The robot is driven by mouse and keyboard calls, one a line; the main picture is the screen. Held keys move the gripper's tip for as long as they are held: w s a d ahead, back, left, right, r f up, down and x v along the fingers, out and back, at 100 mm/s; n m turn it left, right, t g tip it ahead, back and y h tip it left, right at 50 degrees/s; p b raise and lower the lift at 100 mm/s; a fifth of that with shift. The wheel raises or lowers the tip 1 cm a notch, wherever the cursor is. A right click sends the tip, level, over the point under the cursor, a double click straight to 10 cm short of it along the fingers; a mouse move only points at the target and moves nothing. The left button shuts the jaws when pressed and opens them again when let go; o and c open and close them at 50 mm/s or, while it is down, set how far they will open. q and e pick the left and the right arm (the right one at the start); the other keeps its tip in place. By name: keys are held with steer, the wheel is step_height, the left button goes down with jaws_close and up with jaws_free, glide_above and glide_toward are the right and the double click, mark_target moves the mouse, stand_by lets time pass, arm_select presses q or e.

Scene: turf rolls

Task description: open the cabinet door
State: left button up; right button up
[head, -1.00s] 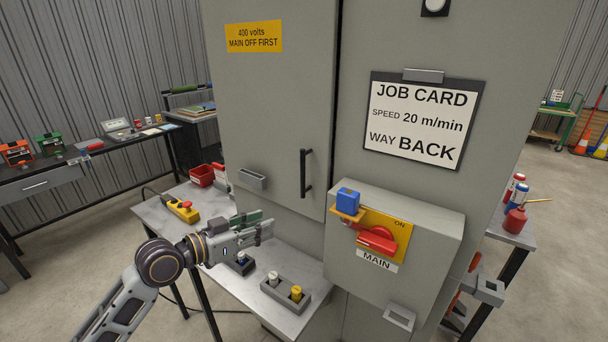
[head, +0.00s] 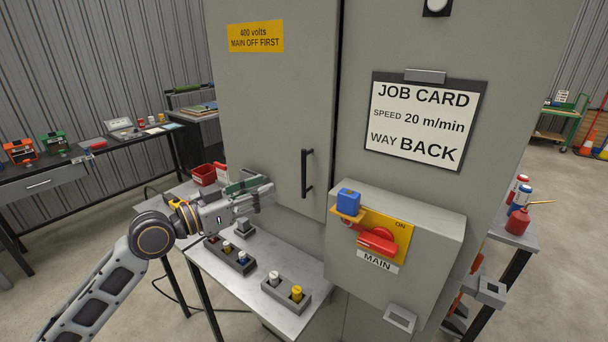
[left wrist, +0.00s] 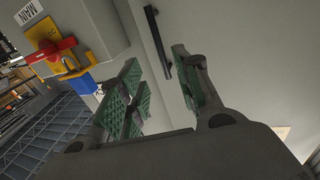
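The grey cabinet door (head: 270,110) is shut, with a dark vertical bar handle (head: 307,173) near its right edge. The handle also shows in the left wrist view (left wrist: 158,40), beyond the fingers. My left gripper (head: 262,188) is to the left of the handle and slightly lower, apart from it. In the left wrist view its green-padded fingers (left wrist: 162,92) stand apart with nothing between them. A red main switch (head: 376,240) on a yellow plate sits on the box right of the door, with a blue padlock-like block (head: 348,198) beside it. My right gripper is not in view.
The switch box (head: 440,240) juts out right of the handle. Below my left arm a table (head: 235,290) holds button blocks (head: 286,291) and a red bin (head: 204,175). A job card (head: 423,120) hangs on the right panel.

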mark_target(303, 174)
arm_select(q)
steer(key=p+x, duration=0.3)
steer(key=x, duration=1)
steer(key=shift+w+d+p, duration=0.1)
steer(key=shift+p, duration=0.3)
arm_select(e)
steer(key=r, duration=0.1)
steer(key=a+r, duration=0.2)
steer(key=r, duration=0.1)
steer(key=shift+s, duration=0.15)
arm_select(q)
steer(key=c, duration=0.7)
jaws_close()
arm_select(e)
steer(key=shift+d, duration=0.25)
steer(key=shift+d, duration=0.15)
